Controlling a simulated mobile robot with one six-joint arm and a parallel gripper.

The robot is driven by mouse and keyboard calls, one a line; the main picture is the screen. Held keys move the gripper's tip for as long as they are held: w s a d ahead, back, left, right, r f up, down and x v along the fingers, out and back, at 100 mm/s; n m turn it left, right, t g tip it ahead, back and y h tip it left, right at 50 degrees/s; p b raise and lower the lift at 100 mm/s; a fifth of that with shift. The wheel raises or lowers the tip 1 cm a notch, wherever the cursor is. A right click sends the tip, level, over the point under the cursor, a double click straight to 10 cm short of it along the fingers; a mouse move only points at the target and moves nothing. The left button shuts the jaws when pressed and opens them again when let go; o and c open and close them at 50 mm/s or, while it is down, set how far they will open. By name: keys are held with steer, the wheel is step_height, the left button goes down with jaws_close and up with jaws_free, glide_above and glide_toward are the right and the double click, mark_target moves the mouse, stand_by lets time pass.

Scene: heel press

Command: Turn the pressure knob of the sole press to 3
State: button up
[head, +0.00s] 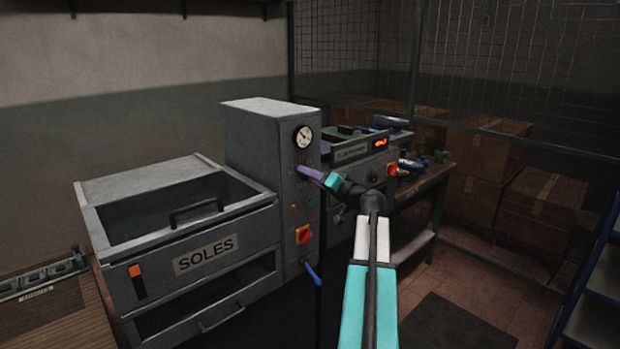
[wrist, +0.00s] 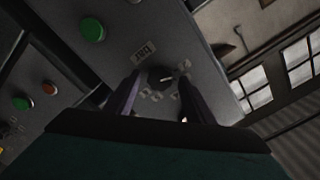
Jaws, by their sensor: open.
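The sole press (head: 262,135) is a grey machine with a "SOLES" label in the head view. The pressure knob (wrist: 160,77) is a small dark dial with a white pointer mark in the wrist view, beside an upside-down "bar" label (wrist: 145,50). Its mark points to the right in that picture; the scale figures are too small to read. My gripper (wrist: 160,82) is open, one finger on each side of the knob; contact cannot be told. In the head view my gripper (head: 310,173) is at the control column and hides the knob.
A round gauge (head: 303,137) sits above my gripper. A red-and-yellow switch (head: 304,234) and a blue-handled lever (head: 313,273) are lower on the column. A green button (wrist: 92,29) is near the knob.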

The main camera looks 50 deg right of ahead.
steer(key=c, duration=1)
steer(key=shift+s+a, duration=0.15)
steer(key=shift+a, duration=0.15)
steer(key=shift+c, duration=0.3)
steer(key=shift+d+f, duration=0.1)
steer(key=shift+d, duration=0.15)
steer(key=shift+m+b, duration=0.3)
steer(key=shift+m, duration=0.1)
steer(key=shift+d+r+m+b, duration=0.15)
steer(key=shift+m+b, duration=0.25)
steer(key=shift+m, duration=1.1)
steer(key=shift+r+m+b, duration=0.1)
steer(key=shift+m+b, duration=0.25)
steer(key=shift+m, duration=1.15)
